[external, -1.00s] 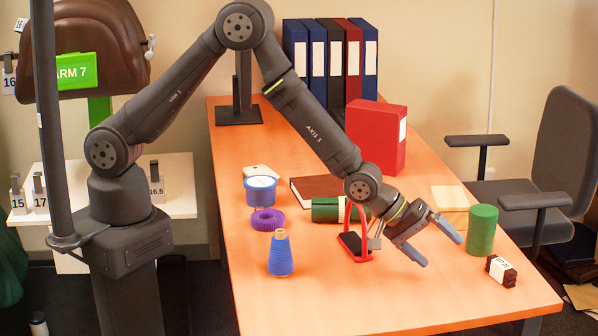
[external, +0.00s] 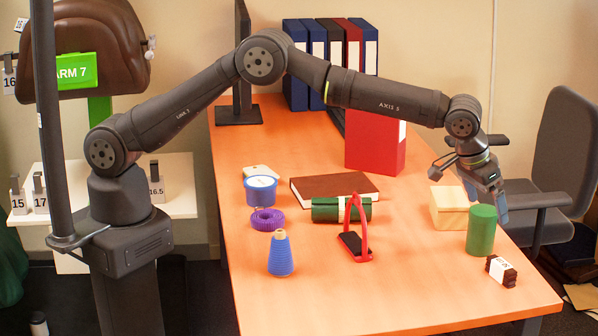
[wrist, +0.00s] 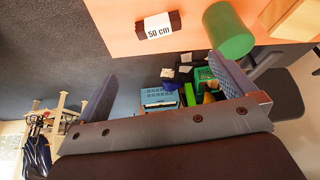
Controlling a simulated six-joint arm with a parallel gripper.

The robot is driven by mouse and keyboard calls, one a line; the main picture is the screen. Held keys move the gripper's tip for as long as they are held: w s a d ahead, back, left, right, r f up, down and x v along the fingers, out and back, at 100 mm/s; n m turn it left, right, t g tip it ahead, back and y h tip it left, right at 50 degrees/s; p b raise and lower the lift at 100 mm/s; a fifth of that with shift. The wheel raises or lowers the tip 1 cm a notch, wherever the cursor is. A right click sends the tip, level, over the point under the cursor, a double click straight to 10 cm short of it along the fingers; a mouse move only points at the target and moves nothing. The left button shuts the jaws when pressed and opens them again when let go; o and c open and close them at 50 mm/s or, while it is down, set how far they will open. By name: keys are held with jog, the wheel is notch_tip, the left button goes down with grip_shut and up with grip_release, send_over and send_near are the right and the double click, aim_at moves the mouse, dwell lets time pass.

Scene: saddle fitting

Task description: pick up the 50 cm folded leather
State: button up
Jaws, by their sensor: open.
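The folded leather (external: 501,271) is a small dark brown bundle with a white band, lying near the right front edge of the table. In the wrist view the bundle (wrist: 158,25) shows "50 cm" on its label, near the top of the picture. My gripper (external: 489,203) points down around the green cylinder's top in the external view, up and behind the leather. In the wrist view my gripper (wrist: 165,78) has its two fingers spread wide with nothing between them. The leather lies beyond the fingertips, not touched.
An office chair (external: 560,160) is beyond the right edge.

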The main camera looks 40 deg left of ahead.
send_over(501, 264)
jog(key=s+a, duration=0.2)
notch_tip(501, 264, down, 10)
jog(key=shift+x, duration=2.75)
jog(key=shift+d, duration=0.2)
jog(key=c, duration=0.8)
